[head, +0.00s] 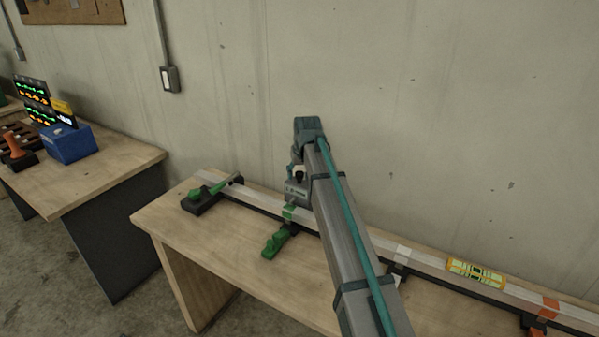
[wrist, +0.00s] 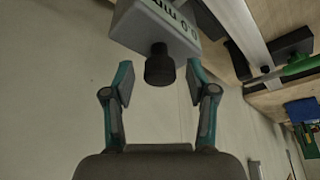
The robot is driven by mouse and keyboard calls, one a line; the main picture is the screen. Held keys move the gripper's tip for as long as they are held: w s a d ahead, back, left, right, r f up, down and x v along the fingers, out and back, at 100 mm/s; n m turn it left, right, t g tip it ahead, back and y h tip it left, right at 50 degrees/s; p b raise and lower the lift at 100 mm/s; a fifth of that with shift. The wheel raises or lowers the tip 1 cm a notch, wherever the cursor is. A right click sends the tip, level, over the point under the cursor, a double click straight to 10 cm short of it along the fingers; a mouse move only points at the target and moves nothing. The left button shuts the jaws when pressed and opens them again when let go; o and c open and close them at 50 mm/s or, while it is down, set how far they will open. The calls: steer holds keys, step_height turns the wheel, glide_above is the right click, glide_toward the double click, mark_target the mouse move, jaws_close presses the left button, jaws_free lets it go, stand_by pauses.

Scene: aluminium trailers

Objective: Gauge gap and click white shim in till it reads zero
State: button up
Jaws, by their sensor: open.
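A grey gauge block (wrist: 160,20) with a black knob (wrist: 159,66) shows in the wrist view. Its face is upside down there and seems to read 0.0 mm. In the head view the gauge (head: 295,188) stands on the long metal rail (head: 350,232), beside a green piece. My gripper (wrist: 159,82) is open, one finger each side of the knob, with gaps between. In the head view my gripper (head: 296,160) is partly hidden by my arm. A white piece (head: 402,254), perhaps the white shim, sits on the rail right of my arm.
A yellow level (head: 475,271) and an orange piece (head: 548,306) are farther right. A blue box (head: 72,143) stands on the left table. The bench front is mostly clear.

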steer(key=shift+w+f, duration=0.15)
steer(key=shift+f, duration=0.25)
jaws_close()
